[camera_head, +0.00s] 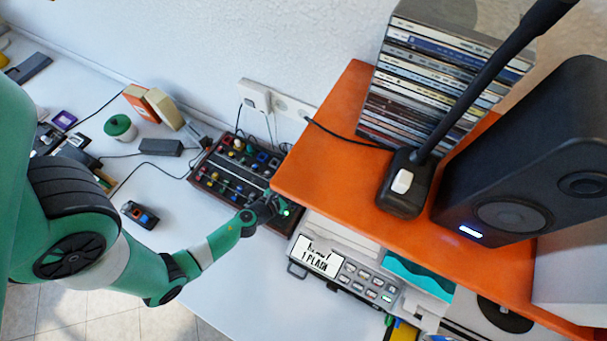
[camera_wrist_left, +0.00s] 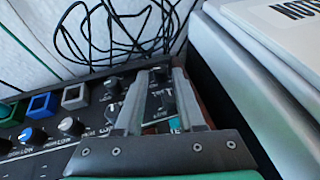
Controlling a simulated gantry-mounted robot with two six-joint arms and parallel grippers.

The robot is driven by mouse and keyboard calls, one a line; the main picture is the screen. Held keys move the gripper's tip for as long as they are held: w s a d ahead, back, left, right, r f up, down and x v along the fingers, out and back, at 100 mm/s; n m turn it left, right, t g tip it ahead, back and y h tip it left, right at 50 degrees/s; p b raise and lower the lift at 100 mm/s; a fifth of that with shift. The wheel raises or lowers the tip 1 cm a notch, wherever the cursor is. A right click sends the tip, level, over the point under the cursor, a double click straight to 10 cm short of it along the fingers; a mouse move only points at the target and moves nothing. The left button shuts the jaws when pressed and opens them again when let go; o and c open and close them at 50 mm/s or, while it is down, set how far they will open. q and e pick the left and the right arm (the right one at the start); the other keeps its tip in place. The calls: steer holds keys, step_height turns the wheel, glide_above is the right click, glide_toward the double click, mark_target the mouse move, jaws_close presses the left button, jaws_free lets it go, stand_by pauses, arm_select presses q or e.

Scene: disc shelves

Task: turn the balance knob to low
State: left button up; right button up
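The control panel (camera_head: 222,178) is a dark box with a reddish-brown frame, several coloured knobs and sliders, beside the orange shelf. My left gripper (camera_head: 272,206) is over its near right corner. In the left wrist view the two grey fingers of this gripper (camera_wrist_left: 160,92) stand apart, with small dark knobs (camera_wrist_left: 166,99) seen between them. I cannot tell whether the fingers touch a knob. A blue knob (camera_wrist_left: 32,136) and a grey knob (camera_wrist_left: 70,126) with HIGH and LOW marks sit to the left. I cannot read which knob is balance. My right gripper is not in view.
An orange shelf (camera_head: 330,130) with a CD stack (camera_head: 440,75) and a black speaker (camera_head: 530,150) stands right of the panel. Loose black cables (camera_wrist_left: 110,35) lie behind the panel. The white table (camera_head: 235,300) in front is clear.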

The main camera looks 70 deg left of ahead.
arm_select(q)
steer(key=shift+x, duration=1.45)
steer(key=shift+c, duration=0.3)
jaws_close()
steer(key=shift+b, duration=0.3)
steer(key=shift+w+d+n+g+y, duration=0.1)
steer(key=shift+d+n+g+y, duration=0.15)
steer(key=shift+n+y, duration=0.25)
steer(key=shift+a+n+g+y, duration=0.1)
steer(key=shift+n+g+y, duration=0.9)
steer(key=shift+n, duration=0.1)
